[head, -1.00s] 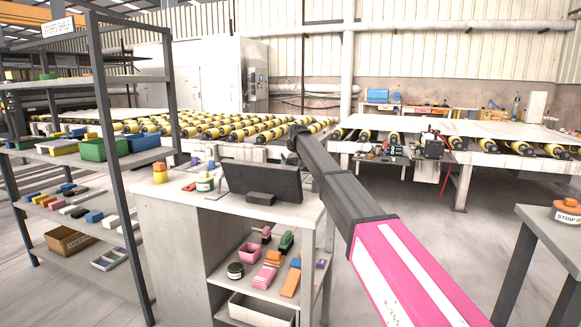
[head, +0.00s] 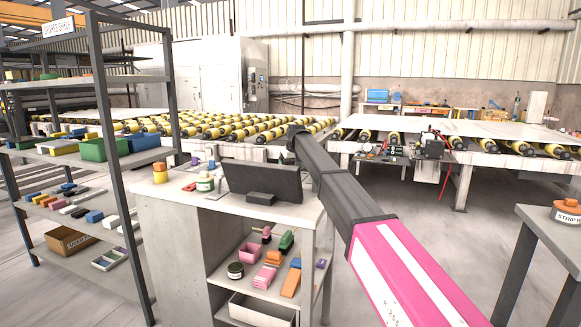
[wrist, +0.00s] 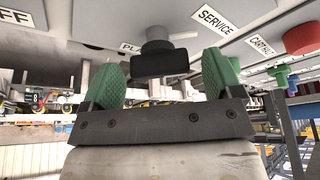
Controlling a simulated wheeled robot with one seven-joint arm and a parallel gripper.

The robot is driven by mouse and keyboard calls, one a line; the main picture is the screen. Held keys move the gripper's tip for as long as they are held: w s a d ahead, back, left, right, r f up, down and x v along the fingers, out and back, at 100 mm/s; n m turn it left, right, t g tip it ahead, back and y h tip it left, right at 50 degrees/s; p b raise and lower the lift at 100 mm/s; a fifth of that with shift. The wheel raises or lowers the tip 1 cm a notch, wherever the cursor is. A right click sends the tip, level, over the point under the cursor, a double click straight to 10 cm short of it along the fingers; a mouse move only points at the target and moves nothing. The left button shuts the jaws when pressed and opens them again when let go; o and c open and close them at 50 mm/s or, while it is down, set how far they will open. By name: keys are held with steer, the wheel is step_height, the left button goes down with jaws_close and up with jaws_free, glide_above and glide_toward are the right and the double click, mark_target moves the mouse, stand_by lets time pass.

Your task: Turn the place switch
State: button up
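In the wrist view, a black switch knob (wrist: 160,56) with a wide grip bar sits on a grey panel, beside a label that begins "PLA" and is partly covered by the knob. My gripper (wrist: 162,72) is open, with one green fingertip on each side of the knob. A gap shows between each fingertip and the bar, so I see no contact. The switch and fingertips cannot be made out there.
In the wrist view, a "SERVICE" label (wrist: 217,21), a red knob (wrist: 302,38) and green controls are to the right.

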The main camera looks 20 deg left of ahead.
steer(key=v, duration=1)
steer(key=shift+d+r, duration=0.15)
steer(key=shift+r, duration=0.2)
steer(key=shift+s, duration=0.15)
